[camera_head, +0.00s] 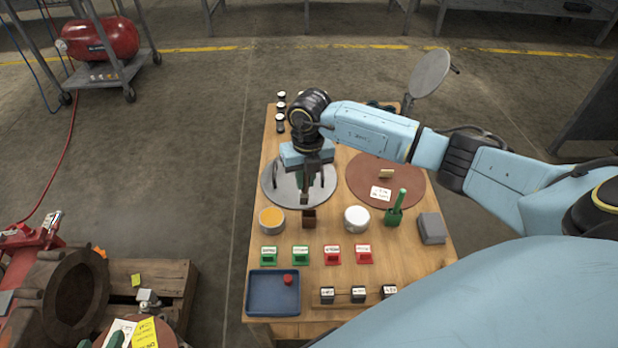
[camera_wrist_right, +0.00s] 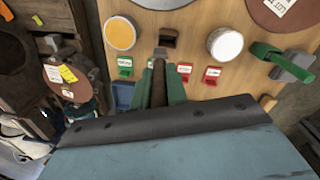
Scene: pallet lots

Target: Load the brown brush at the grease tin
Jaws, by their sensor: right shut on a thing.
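My right gripper (camera_head: 306,178) points down over the table and is shut on the brown brush (camera_wrist_right: 159,84), whose handle shows between the green fingers in the right wrist view. In the head view the gripper is just behind the brown holder (camera_head: 309,219); I cannot tell whether the brush is clear of it. A tin with orange contents (camera_head: 271,219) stands left of the holder and a tin with white contents (camera_head: 357,218) stands right of it. I cannot read which is the grease tin. My left gripper is not in view.
A green brush (camera_head: 402,200) stands in a green holder at the right, beside a grey block (camera_head: 432,228). Green and red labelled stands line the front, with a blue tray (camera_head: 273,293) at front left. A grey disc (camera_head: 273,184) and a reddish-brown disc (camera_head: 410,180) lie behind.

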